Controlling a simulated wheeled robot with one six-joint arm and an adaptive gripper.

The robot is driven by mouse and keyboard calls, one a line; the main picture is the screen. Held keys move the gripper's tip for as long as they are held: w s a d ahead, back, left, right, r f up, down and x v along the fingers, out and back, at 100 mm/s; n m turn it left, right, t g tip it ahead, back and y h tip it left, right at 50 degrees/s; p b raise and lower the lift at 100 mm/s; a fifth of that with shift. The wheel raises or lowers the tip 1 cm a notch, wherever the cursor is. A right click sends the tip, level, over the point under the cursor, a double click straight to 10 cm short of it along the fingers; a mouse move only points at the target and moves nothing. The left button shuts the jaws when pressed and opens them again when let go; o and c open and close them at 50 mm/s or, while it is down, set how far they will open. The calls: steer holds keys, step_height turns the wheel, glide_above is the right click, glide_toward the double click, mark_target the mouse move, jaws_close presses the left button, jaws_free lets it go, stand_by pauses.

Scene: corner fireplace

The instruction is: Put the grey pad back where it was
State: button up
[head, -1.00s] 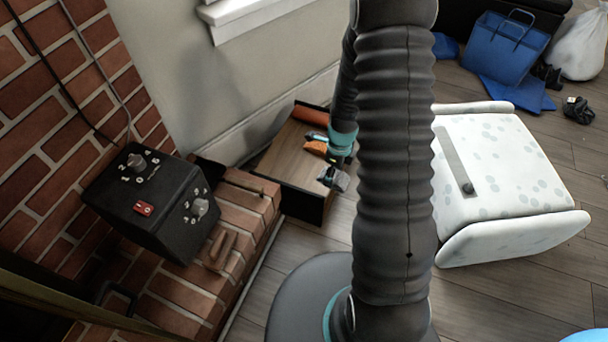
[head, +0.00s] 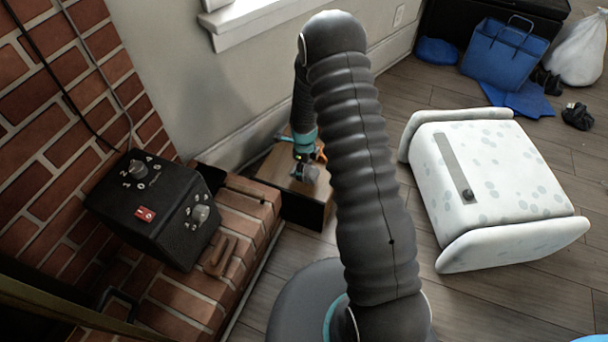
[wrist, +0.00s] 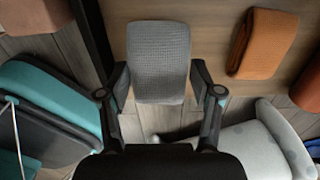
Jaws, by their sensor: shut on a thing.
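My gripper (wrist: 160,84) is shut on the grey pad (wrist: 158,50), with one finger at each side of it in the wrist view. The pad is a woven, rounded rectangle. In the head view my gripper (head: 304,164) and the pad (head: 307,174) show small above the front part of the low wooden box (head: 313,212), which has dark sides. The pad seems held above the box; I cannot tell whether it touches. An orange folded cloth (wrist: 262,43) lies on the wooden surface right of the pad. My arm hides part of the scene.
A black control box (head: 155,210) stands on the brick hearth (head: 245,208) at left. A white spotted seat (head: 495,185) lies at right. Blue bags (head: 503,55) and a white sack (head: 580,45) are at the back right. Wood floor lies between.

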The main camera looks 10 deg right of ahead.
steer(key=shift+f, duration=2.05)
steer(key=o, duration=1)
steer(key=shift+r, duration=0.1)
